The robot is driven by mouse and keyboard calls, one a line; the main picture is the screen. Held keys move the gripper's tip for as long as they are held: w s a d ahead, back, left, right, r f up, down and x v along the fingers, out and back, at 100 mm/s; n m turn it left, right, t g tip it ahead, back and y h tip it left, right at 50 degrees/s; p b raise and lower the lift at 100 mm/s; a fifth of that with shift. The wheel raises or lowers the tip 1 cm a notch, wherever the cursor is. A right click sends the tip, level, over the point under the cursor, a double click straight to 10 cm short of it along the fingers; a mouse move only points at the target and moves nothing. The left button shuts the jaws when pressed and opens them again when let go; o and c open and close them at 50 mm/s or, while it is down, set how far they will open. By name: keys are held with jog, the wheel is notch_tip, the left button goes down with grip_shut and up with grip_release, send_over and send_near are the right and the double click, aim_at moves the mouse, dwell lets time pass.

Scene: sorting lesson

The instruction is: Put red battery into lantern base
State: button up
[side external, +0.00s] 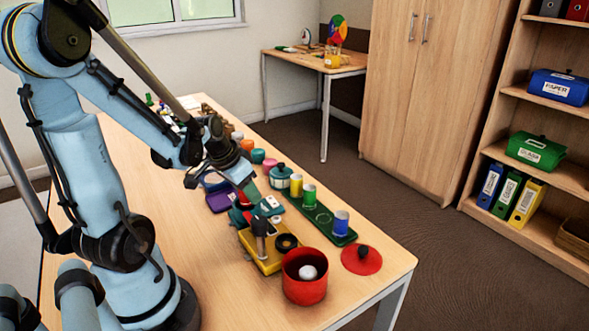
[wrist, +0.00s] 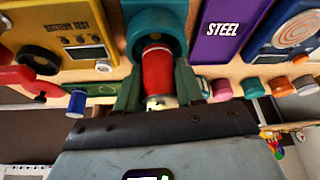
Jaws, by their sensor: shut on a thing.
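My gripper (wrist: 158,85) is shut on the red battery (wrist: 157,68), with one green finger on each side of it. The battery's far end meets the dark round opening of the teal lantern base (wrist: 134,22) in the wrist view. I cannot tell how far inside that end is. The battery's near end, pale with a metal tip, shows between the fingers. In the side view my gripper (side external: 247,190) is low over the table, above a teal body (side external: 237,216) that looks like the lantern base.
A yellow battery test box (wrist: 72,30) stands left of the base, and a purple STEEL box (wrist: 225,28) right of it. A green tray (side external: 338,236) holds yellow, green and blue batteries. A red pot (side external: 304,287) and red lid (side external: 361,261) stand near the table's front end.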

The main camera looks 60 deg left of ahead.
jog(key=shift+f, duration=0.5)
jog(key=o, duration=0.8)
jog(key=shift+o, duration=0.2)
jog(key=v, duration=1)
jog(key=shift+r, duration=0.4)
jog(key=shift+s, duration=0.15)
notch_tip(320, 180, up, 6)
dwell(0.6)
jog(key=w+d+f+m+t, duration=0.1)
jog(key=w+d+f, duration=0.2)
jog(key=d, duration=0.5)
jog(key=w+d+f+m+t, duration=0.1)
jog(key=w+d+f, duration=0.2)
jog(key=d, duration=0.6)
jog(key=shift+w+t+h, duration=0.15)
jog(key=shift+t+h, duration=0.15)
jog(key=shift+h, duration=0.1)
